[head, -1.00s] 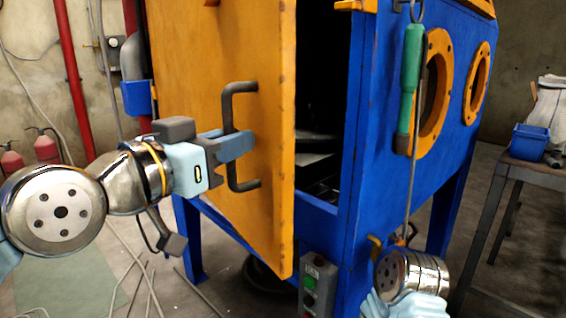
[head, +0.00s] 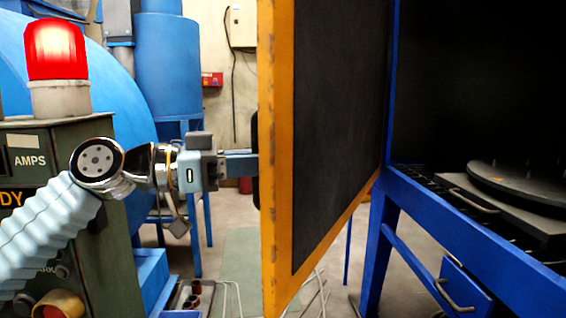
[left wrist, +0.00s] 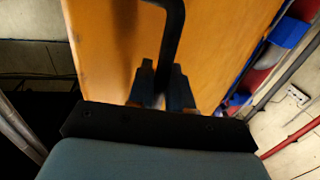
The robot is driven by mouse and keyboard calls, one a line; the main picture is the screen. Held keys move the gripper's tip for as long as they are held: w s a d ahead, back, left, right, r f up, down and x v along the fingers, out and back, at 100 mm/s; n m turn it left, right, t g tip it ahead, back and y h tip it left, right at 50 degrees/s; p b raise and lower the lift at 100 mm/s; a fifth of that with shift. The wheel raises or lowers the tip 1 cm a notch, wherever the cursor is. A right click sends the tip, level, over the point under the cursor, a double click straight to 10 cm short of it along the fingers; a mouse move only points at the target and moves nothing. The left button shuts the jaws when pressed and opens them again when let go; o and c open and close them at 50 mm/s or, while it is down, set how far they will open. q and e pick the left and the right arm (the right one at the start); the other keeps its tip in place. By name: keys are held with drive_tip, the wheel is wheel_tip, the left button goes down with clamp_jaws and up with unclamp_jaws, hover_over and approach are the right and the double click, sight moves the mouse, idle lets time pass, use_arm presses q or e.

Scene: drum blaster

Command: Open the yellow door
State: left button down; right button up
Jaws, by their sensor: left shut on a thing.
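The yellow door (head: 275,160) stands swung wide open in the head view. I see its edge and its dark inner face (head: 340,130), with the blue cabinet's dark inside to its right. My left gripper (head: 250,164) is at the door's outer side, left of the door edge. In the left wrist view its fingers (left wrist: 161,95) are shut on the black door handle (left wrist: 170,40), which is fixed to the yellow outer face (left wrist: 215,60). In the head view the handle is mostly hidden behind the door edge. My right gripper is not in view.
The blue cabinet (head: 425,210) holds a round dark turntable (head: 530,190) on a grated floor. A green control box with a red lamp (head: 56,50) stands close at left, near my left arm. Blue tanks stand behind.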

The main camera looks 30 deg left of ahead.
use_arm(q)
drive_tip(key=shift+a+r, duration=0.1)
drive_tip(key=shift+a, duration=0.15)
drive_tip(key=c, duration=1.2)
unclamp_jaws()
drive_tip(key=shift+d, duration=0.1)
